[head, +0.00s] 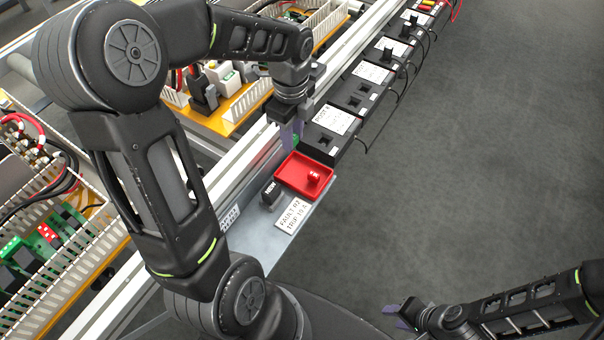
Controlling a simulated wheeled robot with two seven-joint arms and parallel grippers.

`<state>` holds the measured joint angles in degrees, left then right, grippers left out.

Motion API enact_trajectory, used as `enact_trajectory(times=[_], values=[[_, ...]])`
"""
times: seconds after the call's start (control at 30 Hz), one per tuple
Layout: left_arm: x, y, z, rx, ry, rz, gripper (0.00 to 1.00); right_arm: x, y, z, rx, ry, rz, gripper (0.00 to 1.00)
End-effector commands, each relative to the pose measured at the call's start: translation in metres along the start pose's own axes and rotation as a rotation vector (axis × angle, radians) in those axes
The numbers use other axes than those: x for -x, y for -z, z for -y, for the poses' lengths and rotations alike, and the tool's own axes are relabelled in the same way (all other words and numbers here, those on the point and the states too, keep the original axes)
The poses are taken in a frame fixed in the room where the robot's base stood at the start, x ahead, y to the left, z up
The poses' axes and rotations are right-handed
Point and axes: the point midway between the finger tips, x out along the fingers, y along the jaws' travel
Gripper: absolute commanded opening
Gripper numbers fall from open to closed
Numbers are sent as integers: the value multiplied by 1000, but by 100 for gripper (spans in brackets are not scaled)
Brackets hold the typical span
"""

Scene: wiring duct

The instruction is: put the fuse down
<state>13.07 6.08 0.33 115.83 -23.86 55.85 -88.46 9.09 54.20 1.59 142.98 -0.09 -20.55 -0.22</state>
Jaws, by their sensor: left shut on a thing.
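My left gripper (290,137) is above the back left end of the red tray (287,183), fingers pointing down. It is shut on the fuse, which is mostly hidden between the fingers; a small green patch shows beside the fingertips, and I cannot tell whether it belongs to the fuse. A small red piece with white marks (313,176) lies in the tray, apart from the gripper. My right gripper (397,316) is low at the bottom right, far from the tray, its fingers apart and empty.
A black holder labelled NEW (268,193) and a white fault card (293,215) sit in front of the tray on a grey shelf. Black socket boxes (326,142) line the rail behind. Open wiring panels (55,245) lie left. Grey floor is clear right.

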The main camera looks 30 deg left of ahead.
Motion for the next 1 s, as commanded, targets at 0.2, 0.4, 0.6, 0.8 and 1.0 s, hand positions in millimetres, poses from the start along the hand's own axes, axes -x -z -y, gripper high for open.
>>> enact_trajectory(times=[0.2,0.4,0.6,0.8,1.0], values=[[-33,0,-1,0,-5,0,0,-5,0,-2,0,0,0,36],[-61,0,-1,1,-4,0,0,-8,0,-3,0,0,0,36],[-62,0,0,2,-1,1,0,-8,0,-3,0,0,0,36],[-69,0,0,1,-2,0,0,-10,0,-4,0,0,0,36],[-96,0,-1,2,-3,-1,0,-14,0,-5,0,0,0,36]])
